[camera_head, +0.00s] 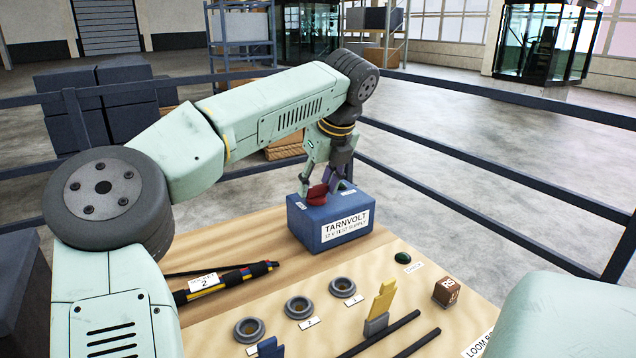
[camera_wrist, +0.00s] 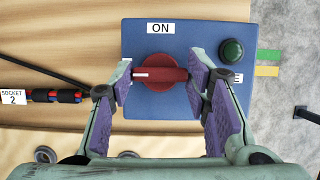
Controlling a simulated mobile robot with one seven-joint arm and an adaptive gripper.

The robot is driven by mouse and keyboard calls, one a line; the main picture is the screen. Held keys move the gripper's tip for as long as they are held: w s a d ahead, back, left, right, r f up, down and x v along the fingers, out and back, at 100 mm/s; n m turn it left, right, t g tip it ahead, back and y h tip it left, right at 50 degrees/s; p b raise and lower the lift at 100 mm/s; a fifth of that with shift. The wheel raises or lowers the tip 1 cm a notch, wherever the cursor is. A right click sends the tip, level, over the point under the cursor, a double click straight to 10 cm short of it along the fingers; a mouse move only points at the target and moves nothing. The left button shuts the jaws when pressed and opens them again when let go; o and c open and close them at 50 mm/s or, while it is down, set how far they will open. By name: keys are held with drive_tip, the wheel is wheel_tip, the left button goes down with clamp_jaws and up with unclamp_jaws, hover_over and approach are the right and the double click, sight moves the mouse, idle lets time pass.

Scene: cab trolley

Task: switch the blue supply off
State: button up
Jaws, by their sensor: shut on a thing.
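The blue supply (camera_head: 302,222) is a box with a white TARNVOLT label on its front, standing at the far end of the wooden bench. Its top fills the middle of the wrist view (camera_wrist: 140,43). A red rotary knob (camera_wrist: 160,88) sits on the top, its bar lying across the picture with a white mark toward the left. My gripper (camera_wrist: 163,77) is shut on the knob bar, one purple finger at each end. An ON label (camera_wrist: 160,28) lies above the knob. A dark green lamp (camera_wrist: 232,50) is at upper right; a label below it is partly hidden by my finger.
A cable loom (camera_head: 225,282) tagged SOCKET 2 lies left of the supply. In front are several round sockets (camera_head: 298,307), a yellow lever (camera_head: 381,302), a green button (camera_head: 403,258) and a brown block (camera_head: 446,291). Dark rails (camera_head: 480,222) run behind the bench.

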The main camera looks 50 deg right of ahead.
drive_tip(key=o, duration=1.2)
drive_tip(key=shift+c, duration=0.2)
drive_tip(key=v, duration=1.2)
drive_tip(key=shift+s, duration=0.1)
